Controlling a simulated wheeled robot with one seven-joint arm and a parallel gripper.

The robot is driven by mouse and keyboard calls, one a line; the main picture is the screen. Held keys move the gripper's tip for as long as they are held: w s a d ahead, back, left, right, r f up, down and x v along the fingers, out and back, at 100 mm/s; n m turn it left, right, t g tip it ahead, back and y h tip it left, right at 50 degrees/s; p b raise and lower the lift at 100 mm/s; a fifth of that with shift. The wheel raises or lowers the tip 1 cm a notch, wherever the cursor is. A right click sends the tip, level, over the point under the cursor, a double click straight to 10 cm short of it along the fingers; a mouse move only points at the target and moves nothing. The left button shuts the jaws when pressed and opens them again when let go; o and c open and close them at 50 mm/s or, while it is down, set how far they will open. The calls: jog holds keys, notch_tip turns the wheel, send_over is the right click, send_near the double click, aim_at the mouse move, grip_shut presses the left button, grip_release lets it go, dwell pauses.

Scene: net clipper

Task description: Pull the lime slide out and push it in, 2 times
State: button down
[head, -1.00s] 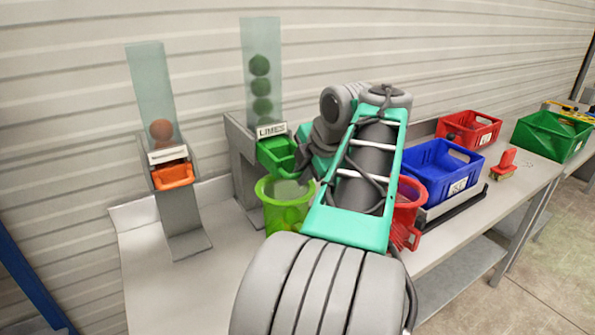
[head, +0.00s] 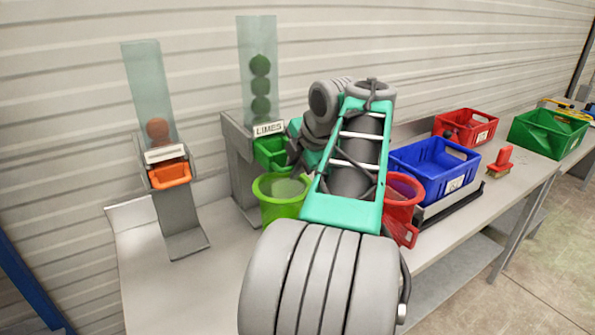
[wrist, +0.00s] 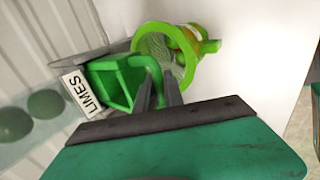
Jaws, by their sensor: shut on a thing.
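The green lime slide (head: 268,152) sits under the "LIMES" sign of the lime dispenser, above a light-green bucket (head: 280,203). Several dark green limes (head: 260,85) are stacked in the clear tube (head: 246,45) above it. In the wrist view the slide (wrist: 105,80) shows its open tray and front handle loop. My gripper (wrist: 157,88) is shut on that handle, a finger on each side. In the head view my arm hides the gripper's fingertips.
Another dispenser with an orange slide (head: 170,175) stands at the left. A red bucket (head: 403,205), blue crate (head: 425,172), red crate (head: 462,130) and green crate (head: 548,135) stand to the right. The bench (head: 150,275) is clear at the front left.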

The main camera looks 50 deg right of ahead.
jog(key=w+d+p, duration=0.1)
jog(key=w+d, duration=0.1)
jog(key=w, duration=0.6)
jog(key=shift+d+r, duration=0.2)
jog(key=shift+d, duration=0.15)
jog(key=shift+s, duration=0.1)
dwell(0.4)
jog(key=c, duration=1.6)
grip_release()
jog(key=shift+s, duration=0.1)
jog(key=shift+o, duration=1)
jog(key=shift+f, duration=0.15)
jog(key=shift+a, duration=0.1)
